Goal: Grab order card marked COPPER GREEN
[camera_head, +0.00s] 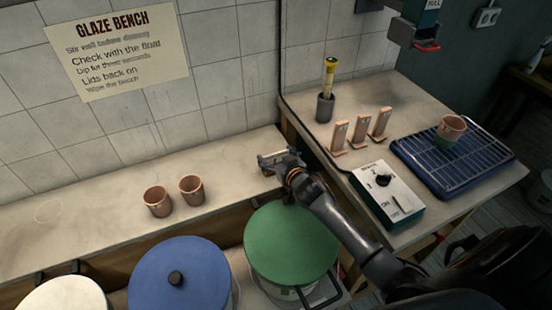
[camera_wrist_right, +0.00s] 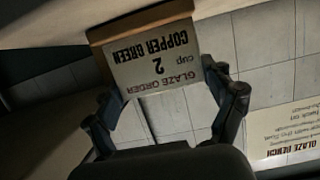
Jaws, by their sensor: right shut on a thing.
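The order card (camera_wrist_right: 155,55) reads "GLAZE ORDER 2 cup COPPER GREEN", upside down in the right wrist view. A strip of brown wood (camera_wrist_right: 97,50) shows along its edges; I cannot tell if this wood still rests on the shelf. My right gripper (camera_wrist_right: 165,88) is shut on the card, with a finger at either side. In the head view my right gripper (camera_head: 283,163) is above the back shelf, just behind the green lid, and largely hides the card. My left gripper is not in view.
Two clay cups (camera_head: 158,201) (camera_head: 191,188) stand on the shelf (camera_head: 100,207) left of the gripper. Green (camera_head: 290,240) and blue (camera_head: 180,275) lidded buckets stand in front. A control box (camera_head: 388,192), a blue rack (camera_head: 450,165) with a cup (camera_head: 452,127), and tile stands (camera_head: 360,132) are right.

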